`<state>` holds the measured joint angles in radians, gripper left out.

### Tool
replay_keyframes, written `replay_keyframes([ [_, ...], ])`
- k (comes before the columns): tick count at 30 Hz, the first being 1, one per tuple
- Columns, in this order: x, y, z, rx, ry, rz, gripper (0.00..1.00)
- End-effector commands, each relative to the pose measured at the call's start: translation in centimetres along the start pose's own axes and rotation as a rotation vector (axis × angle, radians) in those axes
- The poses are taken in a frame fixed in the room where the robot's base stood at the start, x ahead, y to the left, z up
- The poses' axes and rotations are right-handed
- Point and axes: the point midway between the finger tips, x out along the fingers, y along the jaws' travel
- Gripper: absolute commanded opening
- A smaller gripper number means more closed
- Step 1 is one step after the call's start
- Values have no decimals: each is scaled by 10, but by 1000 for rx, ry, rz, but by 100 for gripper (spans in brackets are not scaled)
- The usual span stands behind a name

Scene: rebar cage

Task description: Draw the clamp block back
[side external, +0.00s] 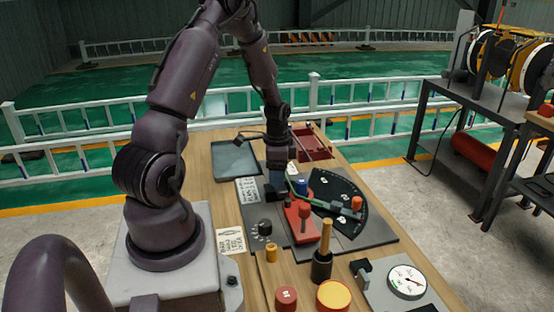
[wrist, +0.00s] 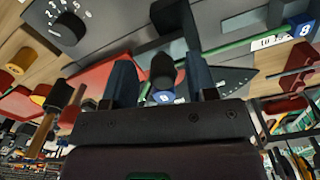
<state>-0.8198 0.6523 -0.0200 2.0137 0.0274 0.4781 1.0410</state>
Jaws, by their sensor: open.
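My gripper (side external: 277,186) is low over the dark bending plate (side external: 372,248), beside the blue post (side external: 301,187). In the wrist view the two fingers of my gripper (wrist: 159,62) are apart. A dark round-topped knob (wrist: 162,72) lies between them in the picture; I cannot tell whether either finger touches it. A dark block (wrist: 174,18) lies just beyond the fingertips. It may be the clamp block, but I cannot tell for sure. A green bar (wrist: 226,46) runs past the fingertips.
A fan-shaped black dial plate (side external: 340,190) with an orange knob (side external: 356,203) is to the right. A wooden-handled tool stands in a black holder (side external: 321,266) in front. A grey tray (side external: 236,160) and a red bin (side external: 312,143) are behind.

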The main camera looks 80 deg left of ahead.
Motion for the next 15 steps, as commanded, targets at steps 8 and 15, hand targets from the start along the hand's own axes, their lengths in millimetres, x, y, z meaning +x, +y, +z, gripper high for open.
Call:
replay_keyframes([
  [8,-53,-1,0,-1,4,-7,52],
  [15,-102,0,0,-1,2,-5,52],
])
